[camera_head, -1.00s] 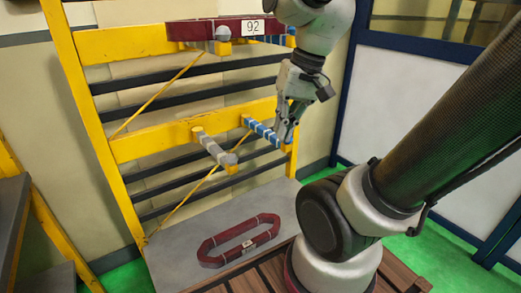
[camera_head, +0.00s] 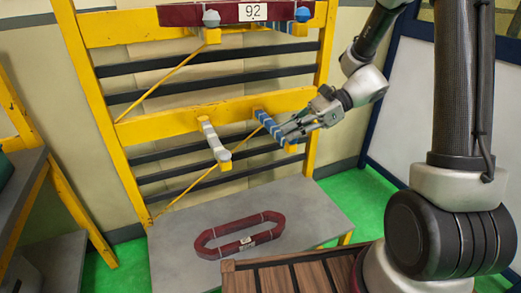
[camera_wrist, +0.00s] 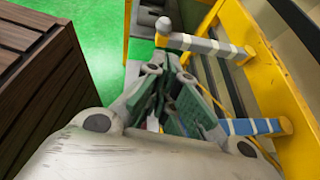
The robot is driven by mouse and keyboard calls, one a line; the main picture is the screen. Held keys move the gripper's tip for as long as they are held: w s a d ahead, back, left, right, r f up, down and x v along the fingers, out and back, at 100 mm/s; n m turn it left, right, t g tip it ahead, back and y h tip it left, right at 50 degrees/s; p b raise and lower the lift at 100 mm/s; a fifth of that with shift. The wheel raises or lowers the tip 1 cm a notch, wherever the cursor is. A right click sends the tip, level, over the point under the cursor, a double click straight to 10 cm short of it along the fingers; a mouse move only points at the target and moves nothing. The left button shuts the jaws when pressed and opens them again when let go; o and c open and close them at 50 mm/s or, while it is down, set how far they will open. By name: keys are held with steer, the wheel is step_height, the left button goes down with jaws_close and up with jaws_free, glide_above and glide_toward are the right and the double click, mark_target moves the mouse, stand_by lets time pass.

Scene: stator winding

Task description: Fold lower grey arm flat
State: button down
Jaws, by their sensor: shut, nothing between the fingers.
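The lower grey arm (camera_head: 213,141) juts out from the yellow middle crossbar towards me, with a rounded grey knob at its end. In the wrist view the grey arm (camera_wrist: 205,45) lies beyond my fingers, its knob to the left and its yellow mount at the right. My gripper (camera_head: 284,134) is shut and empty. It points left, close to the blue-striped arm (camera_head: 270,127), to the right of the grey arm and apart from it. In the wrist view my gripper (camera_wrist: 162,88) has the blue-striped arm (camera_wrist: 255,126) at its right; whether they touch is unclear.
A dark red coil (camera_head: 240,237) lies on the grey table (camera_head: 310,222) below. Another dark red coil (camera_head: 185,15), marked 92, hangs on the upper arms. A wooden slatted box (camera_head: 310,276) stands in front. Air around the grey arm's left side is clear.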

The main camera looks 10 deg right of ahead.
stand_by(0.3)
steer(key=r+x, duration=0.1)
steer(key=x, duration=1.3)
steer(key=shift+a, duration=0.15)
